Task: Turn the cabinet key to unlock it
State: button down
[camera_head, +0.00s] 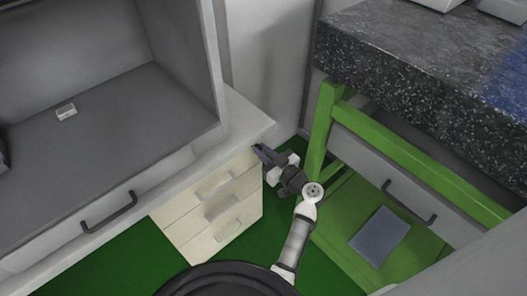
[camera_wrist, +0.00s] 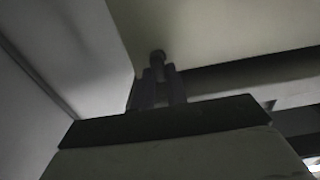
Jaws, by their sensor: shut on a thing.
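The cream cabinet with stacked drawers (camera_head: 198,231) stands under the counter's right end in the head view. My gripper (camera_head: 260,151) is at its upper right corner, just below the counter edge. In the wrist view my gripper's fingers (camera_wrist: 161,74) are close together on a small dark key (camera_wrist: 157,56) against a pale panel (camera_wrist: 200,28). The picture is dim, so the key's shape and angle are unclear. In the head view the key and its lock are hidden by the gripper and the counter.
The pale counter edge (camera_head: 250,122) overhangs close above my gripper. A green-framed bench with a dark speckled top (camera_head: 420,65) stands to the right, its green leg (camera_head: 319,130) near my arm. A grey-blue flat object (camera_head: 380,236) lies on its green lower shelf. Green floor (camera_head: 105,255) shows left of the cabinet.

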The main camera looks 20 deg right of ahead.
jog(key=shift+w+d+f+m+p, duration=0.15)
jog(key=shift+m+p, duration=0.15)
jog(key=shift+m, duration=2.65)
jog(key=shift+s+d+f+m+p, duration=0.1)
jog(key=shift+m+p, duration=0.2)
jog(key=shift+m, duration=2.7)
jog(key=shift+w+d+f+m+p, duration=0.15)
jog(key=shift+m+p, duration=0.15)
jog(key=shift+m, duration=2.65)
jog(key=c, duration=1.4)
grip_release()
jog(key=shift+s, duration=0.15)
